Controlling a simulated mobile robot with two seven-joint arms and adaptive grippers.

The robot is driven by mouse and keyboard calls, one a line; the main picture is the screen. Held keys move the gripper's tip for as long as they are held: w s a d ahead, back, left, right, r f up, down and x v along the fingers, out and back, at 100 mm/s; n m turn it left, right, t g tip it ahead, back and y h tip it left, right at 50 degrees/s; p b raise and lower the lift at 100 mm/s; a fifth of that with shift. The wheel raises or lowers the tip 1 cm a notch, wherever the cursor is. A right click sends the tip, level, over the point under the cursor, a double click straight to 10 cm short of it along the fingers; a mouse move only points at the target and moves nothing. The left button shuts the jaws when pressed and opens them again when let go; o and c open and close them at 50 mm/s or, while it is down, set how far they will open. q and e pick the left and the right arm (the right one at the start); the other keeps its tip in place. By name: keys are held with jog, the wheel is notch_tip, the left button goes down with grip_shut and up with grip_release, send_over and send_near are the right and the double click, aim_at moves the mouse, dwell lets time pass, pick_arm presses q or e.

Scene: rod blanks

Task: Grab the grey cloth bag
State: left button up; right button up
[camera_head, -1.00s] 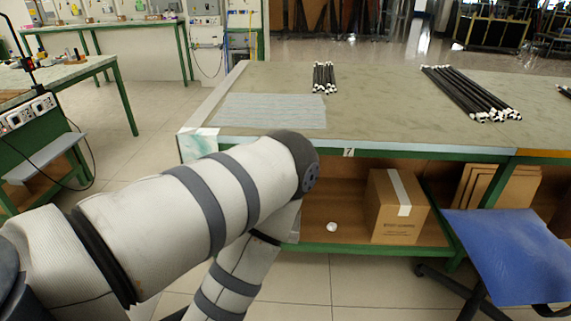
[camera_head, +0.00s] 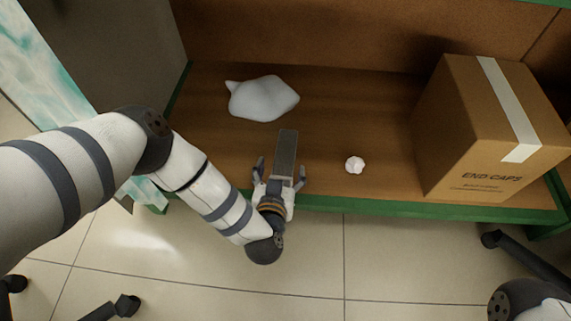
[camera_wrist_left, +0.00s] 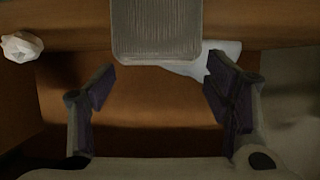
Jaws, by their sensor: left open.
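The grey cloth bag (camera_head: 262,98) is a pale, soft, flattish lump with a small peak at its left end. It lies on the brown lower shelf (camera_head: 330,110) toward the back left. My left gripper (camera_head: 280,170) is open and empty over the shelf's front edge, in front of the bag and apart from it. In the left wrist view, part of the bag (camera_wrist_left: 190,68) shows beyond the open fingers (camera_wrist_left: 161,72), toward the right one. A grey ribbed block at the top middle hides some of it. My right gripper is out of view.
A small white crumpled piece (camera_head: 355,165) lies on the shelf right of my gripper. A cardboard box (camera_head: 450,130) marked END CAPS stands farther right. The green front rail (camera_head: 400,205) edges the shelf. A grey side panel (camera_head: 125,45) closes the left.

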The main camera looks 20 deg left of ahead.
aim_at(284, 161)
pick_arm(q)
jog(key=shift+w+f, duration=0.3)
jog(key=shift+w, duration=0.15)
jog(key=b+x, duration=0.3)
jog(key=x, duration=0.1)
jog(key=shift+f, duration=0.1)
jog(key=shift+w+a, duration=0.1)
jog(key=shift+w, duration=0.25)
jog(key=c, duration=1.3)
